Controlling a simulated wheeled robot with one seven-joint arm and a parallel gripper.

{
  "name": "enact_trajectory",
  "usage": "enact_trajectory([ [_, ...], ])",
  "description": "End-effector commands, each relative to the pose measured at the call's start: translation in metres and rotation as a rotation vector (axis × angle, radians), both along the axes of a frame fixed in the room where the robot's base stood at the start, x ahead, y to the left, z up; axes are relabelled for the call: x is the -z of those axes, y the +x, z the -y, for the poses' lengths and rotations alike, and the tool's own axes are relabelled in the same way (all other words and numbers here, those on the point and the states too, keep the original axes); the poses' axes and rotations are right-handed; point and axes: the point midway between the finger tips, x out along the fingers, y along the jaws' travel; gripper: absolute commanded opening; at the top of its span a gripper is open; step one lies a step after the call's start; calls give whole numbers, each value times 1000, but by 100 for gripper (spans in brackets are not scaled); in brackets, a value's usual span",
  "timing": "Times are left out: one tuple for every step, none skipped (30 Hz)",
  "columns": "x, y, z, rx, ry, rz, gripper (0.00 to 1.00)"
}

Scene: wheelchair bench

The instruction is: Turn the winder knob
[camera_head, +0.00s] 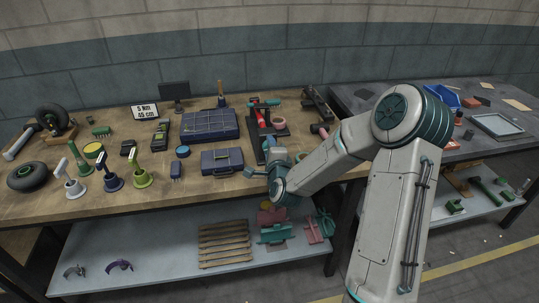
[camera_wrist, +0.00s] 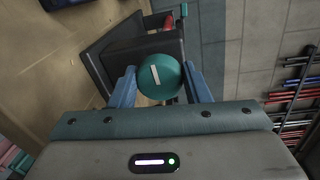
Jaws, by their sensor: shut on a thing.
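The winder knob (camera_wrist: 160,78) is a round teal disc with a short white line on its face, tilted slightly from upright in the wrist view. My gripper (camera_wrist: 159,70) is shut on it, with one blue finger on each side. The knob sits at the end of a dark winder body (camera_wrist: 112,52). In the head view, the dark winder stand with red parts (camera_head: 263,116) stands on the wooden bench (camera_head: 215,193). My gripper (camera_head: 276,153) is at its near end and hides the knob there.
A dark blue case (camera_head: 222,160) lies left of my gripper, with a larger organizer box (camera_head: 210,125) behind it. Several funnel-like stands are farther left. A grey table (camera_head: 380,101) with a blue bin (camera_head: 442,96) is at the right.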

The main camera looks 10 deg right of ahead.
Motion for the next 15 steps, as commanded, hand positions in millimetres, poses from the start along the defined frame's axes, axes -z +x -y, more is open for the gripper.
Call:
enact_trajectory([
  [4,0,2,3,44,-3,20],
  [4,0,2,4,73,-3,20],
  [4,0,2,3,111,-3,20],
  [3,0,2,4,139,-3,20],
  [3,0,3,4,167,-2,20],
  [3,0,2,3,205,-3,20],
  [3,0,2,3,234,-3,20],
  [3,0,3,4,263,-3,20],
  [3,0,2,3,299,-3,20],
  [2,0,2,2,326,-2,20],
  [2,0,3,3,352,-3,20],
  [2,0,3,3,387,-2,20],
  [2,0,2,3,413,-3,20],
  [2,0,3,3,436,-4,20],
  [2,0,3,3,468,-4,20],
])
